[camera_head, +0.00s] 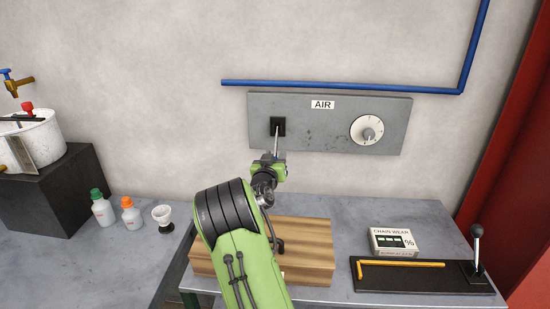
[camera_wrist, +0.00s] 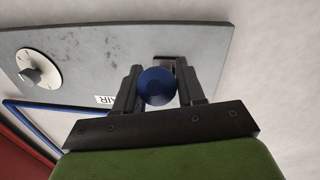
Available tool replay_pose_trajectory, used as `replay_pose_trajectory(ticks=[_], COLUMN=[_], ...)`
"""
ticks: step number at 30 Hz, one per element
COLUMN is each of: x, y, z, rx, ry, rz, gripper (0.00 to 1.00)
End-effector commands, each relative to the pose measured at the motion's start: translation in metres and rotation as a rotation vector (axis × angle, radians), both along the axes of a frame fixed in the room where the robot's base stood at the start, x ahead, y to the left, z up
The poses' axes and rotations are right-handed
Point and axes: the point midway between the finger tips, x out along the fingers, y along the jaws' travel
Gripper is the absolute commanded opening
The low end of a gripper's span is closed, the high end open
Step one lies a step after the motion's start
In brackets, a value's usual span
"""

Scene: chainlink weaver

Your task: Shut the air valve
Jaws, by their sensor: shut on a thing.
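The air valve's panel (camera_head: 310,139) is a grey plate on the wall with an "AIR" label (camera_head: 322,104). A black square valve mount (camera_head: 278,122) is on its left half, with a thin metal lever (camera_head: 277,142) pointing down from it. In the wrist view, a round blue knob (camera_wrist: 157,86) sits between the fingers of my gripper (camera_wrist: 158,88), which is shut on it. In the head view my gripper (camera_head: 271,158) is at the lower end of the lever and covers the knob. The panel (camera_wrist: 110,55) also shows behind the fingers in the wrist view.
A white dial (camera_head: 366,130) is on the panel's right half. A blue pipe (camera_head: 340,86) runs just above the panel. Below are a wooden box (camera_head: 310,250), a "CHAIN WEAR" box (camera_head: 394,242) and a black base (camera_head: 420,277) with an upright lever (camera_head: 477,245). Bottles stand at left.

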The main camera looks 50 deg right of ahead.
Motion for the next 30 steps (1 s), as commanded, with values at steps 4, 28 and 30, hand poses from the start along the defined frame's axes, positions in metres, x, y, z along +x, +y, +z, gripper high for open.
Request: replay_pose_trajectory(ticks=[4,28,30], x=[-0.001,-0.01,-0.009], y=[0.002,0.012,0.011], z=[0.008,0.077,0.084], rx=[0.034,0.335,0.388], ry=[0.025,0.261,0.304], rz=[0.0,0.001,0.001], gripper=[0.0,0.0,0.0])
